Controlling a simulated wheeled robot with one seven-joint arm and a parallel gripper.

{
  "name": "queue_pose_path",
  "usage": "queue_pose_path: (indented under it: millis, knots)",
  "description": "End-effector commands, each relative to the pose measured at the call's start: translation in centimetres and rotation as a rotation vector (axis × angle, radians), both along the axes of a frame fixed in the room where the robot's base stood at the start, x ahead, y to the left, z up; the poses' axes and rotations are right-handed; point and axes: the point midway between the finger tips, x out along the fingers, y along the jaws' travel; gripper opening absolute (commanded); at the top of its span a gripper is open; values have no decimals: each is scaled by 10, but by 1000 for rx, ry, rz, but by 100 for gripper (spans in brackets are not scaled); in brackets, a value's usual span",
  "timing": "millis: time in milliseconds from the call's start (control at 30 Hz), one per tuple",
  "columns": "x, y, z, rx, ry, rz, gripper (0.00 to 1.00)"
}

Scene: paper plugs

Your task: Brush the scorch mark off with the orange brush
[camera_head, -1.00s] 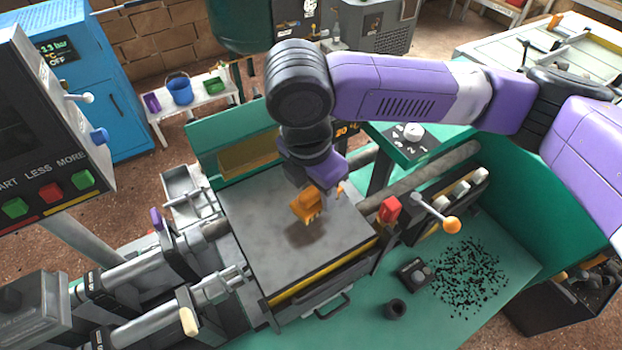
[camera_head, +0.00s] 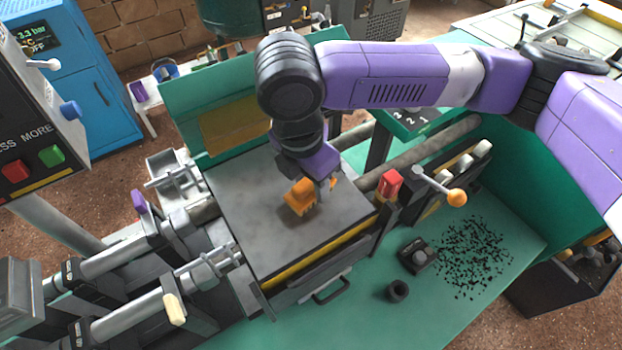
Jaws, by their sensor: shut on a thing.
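My gripper (camera_head: 322,186) points down over the grey plate (camera_head: 250,240) of the machine, its jaws shut on the orange brush (camera_head: 299,197). The brush is at or just above the plate's surface, near its middle right; I cannot tell whether its bristles touch. A brownish dark smudge, which looks like the scorch mark (camera_head: 290,218), shows on the plate beside and under the brush. The brush hides part of it.
A red block (camera_head: 390,183) and a lever with an orange knob (camera_head: 456,197) stand right of the plate. Black crumbs (camera_head: 472,255), a small black box (camera_head: 418,257) and a black ring (camera_head: 398,291) lie on the green table.

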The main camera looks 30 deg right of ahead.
Motion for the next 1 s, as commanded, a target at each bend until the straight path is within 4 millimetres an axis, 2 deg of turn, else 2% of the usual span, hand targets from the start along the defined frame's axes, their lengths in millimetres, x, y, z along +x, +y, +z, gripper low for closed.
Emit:
queue_pose_path:
  millis: [533, 1000]
  knots:
    - [0, 0, 0, 0, 0, 0, 8]
    - [0, 0, -8, 1, 1, 0, 8]
